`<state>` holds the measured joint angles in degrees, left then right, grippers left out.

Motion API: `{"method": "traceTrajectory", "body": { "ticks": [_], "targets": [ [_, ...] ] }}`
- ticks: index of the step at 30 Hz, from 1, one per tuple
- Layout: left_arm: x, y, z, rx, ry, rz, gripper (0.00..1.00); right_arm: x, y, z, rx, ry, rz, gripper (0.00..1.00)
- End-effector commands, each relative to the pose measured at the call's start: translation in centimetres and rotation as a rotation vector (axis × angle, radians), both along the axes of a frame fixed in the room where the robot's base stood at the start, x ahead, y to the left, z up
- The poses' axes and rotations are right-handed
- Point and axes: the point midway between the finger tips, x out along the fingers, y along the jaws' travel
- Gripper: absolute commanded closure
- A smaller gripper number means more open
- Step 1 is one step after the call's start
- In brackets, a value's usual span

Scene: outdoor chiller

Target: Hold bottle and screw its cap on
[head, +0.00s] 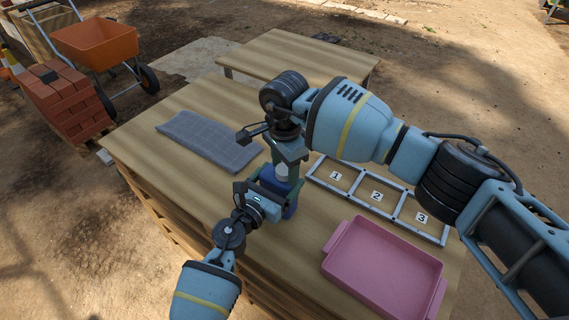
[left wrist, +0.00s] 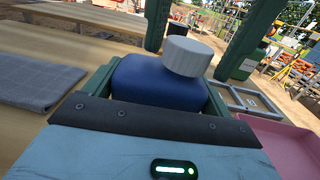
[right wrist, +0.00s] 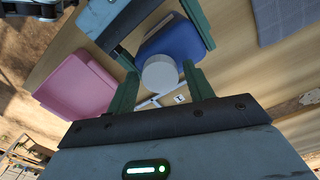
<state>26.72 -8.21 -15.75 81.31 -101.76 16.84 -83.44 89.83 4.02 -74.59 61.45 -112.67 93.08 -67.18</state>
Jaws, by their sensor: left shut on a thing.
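The blue bottle (head: 291,209) stands upright near the middle of the table, its body between the fingers of my left gripper (head: 280,190), which is shut on it. In the left wrist view the bottle (left wrist: 145,82) fills the space between the fingers. The white ribbed cap (left wrist: 188,56) sits at the top of the bottle and looks slightly tilted; its seating on the neck is hidden. My right gripper (head: 285,164) points down over the cap. In the right wrist view its fingers are apart on either side of the cap (right wrist: 160,73), with visible gaps.
A pink tray (head: 385,268) lies at the front right. A grey frame with slots numbered 1, 2 and 3 (head: 376,196) lies behind it. A folded grey cloth (head: 208,140) lies at left. A second wooden table (head: 300,62) stands behind.

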Motion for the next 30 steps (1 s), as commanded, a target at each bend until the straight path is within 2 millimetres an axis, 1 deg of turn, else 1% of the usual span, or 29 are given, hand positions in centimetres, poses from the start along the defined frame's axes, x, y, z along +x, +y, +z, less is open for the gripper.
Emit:
{"method": "traceTrajectory", "body": {
  "ticks": [1, 9, 14, 17, 30],
  "targets": [
    [-0.01, 0.0, -0.04, 0.001, 0.001, 0.0, 0.8, -0.01, 0.02, 0.01, 0.0, 0.0, 0.0, 0.55],
    [-0.01, 0.0, -0.04, 0.001, 0.001, 0.0, 0.8, -0.01, 0.02, 0.03, 0.0, 0.0, 0.0, 0.9],
    [-0.01, 0.01, -0.05, 0.0, 0.001, 0.0, 0.8, -0.01, 0.01, 0.03, 0.0, 0.0, -0.046, 0.9],
    [-0.01, 0.01, -0.05, 0.0, 0.001, 0.0, 0.8, -0.01, 0.0, 0.03, 0.0, 0.0, -0.159, 0.9],
    [0.0, 0.02, -0.05, 0.0, 0.001, 0.001, 0.8, -0.02, 0.03, -0.03, 0.0, 0.001, -0.873, 0.9]
  ]
}}
